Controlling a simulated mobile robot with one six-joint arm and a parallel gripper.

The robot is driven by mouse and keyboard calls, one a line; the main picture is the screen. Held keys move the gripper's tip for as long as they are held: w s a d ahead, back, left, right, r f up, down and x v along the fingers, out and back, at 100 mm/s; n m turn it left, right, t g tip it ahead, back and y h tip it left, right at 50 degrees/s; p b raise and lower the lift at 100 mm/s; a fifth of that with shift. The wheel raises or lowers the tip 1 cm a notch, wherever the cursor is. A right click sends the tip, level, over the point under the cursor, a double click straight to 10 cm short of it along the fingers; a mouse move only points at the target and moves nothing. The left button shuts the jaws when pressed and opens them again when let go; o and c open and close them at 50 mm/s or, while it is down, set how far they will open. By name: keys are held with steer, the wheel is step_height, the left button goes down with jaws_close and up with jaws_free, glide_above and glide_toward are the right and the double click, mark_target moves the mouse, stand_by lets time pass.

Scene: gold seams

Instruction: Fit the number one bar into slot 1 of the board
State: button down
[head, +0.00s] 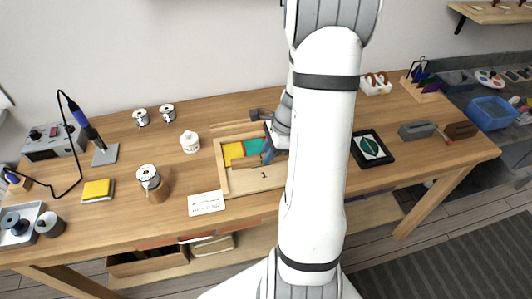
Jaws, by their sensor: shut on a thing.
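The wooden board (224,181) lies on the bench, left of my arm in the head view. My gripper (267,143) is over the board's right side, partly hidden by my own arm. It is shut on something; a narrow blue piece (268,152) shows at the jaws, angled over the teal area. I cannot read a number on it. Slot 1 cannot be made out, and the board's right end is hidden.
A white card (206,203) lies in front of the board, a white jar (190,142) to its left. Metal spools, a yellow pad (97,190) and a soldering station (52,142) stand further left. A black-framed picture (371,149) lies right of my arm.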

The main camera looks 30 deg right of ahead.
steer(key=shift+f+b, duration=0.45)
steer(key=shift+f, duration=0.35)
stand_by(0.8)
stand_by(0.4)
steer(key=c, duration=0.7)
jaws_free()
steer(key=shift+r, duration=0.15)
steer(key=shift+r+p, duration=3.1)
steer(key=shift+r, duration=0.35)
